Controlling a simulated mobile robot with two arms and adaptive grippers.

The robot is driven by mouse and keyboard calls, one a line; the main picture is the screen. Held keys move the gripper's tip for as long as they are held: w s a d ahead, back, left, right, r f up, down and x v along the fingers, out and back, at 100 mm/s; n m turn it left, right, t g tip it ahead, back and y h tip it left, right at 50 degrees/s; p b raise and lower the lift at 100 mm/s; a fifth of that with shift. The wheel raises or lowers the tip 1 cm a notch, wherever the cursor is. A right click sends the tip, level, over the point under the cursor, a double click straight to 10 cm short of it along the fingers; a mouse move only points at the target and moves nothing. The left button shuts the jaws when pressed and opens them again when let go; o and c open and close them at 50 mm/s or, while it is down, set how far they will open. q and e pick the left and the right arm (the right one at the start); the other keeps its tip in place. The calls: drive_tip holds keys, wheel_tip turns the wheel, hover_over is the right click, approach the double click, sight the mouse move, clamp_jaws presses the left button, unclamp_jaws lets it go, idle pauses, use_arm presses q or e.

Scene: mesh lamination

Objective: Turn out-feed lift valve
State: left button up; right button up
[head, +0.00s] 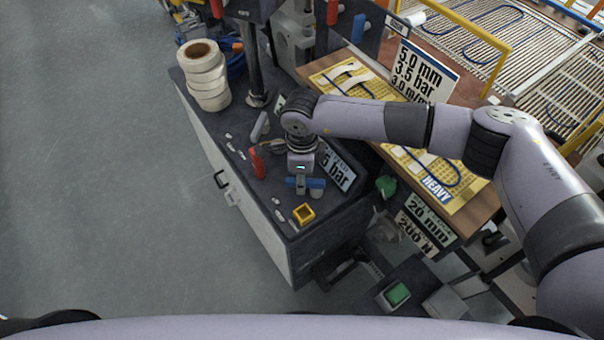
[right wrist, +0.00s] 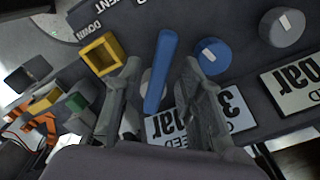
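In the right wrist view a blue bar-shaped handle (right wrist: 162,62) lies between the two fingers of my right gripper (right wrist: 161,66). There is a visible gap on each side of it, so the gripper is open around the handle and not clamped. I cannot read a label naming this handle as the out-feed lift valve. The word DOWN is printed near a yellow square frame (right wrist: 101,53). My left gripper is not in view.
A blue knob (right wrist: 213,56) and a grey knob (right wrist: 284,27) sit beside the handle. On the console (head: 262,205) a red handle (head: 257,163) stands close to my gripper. White tape rolls (head: 204,78) are stacked at the far end. The floor at left is clear.

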clamp_jaws()
idle(0.3)
idle(0.6)
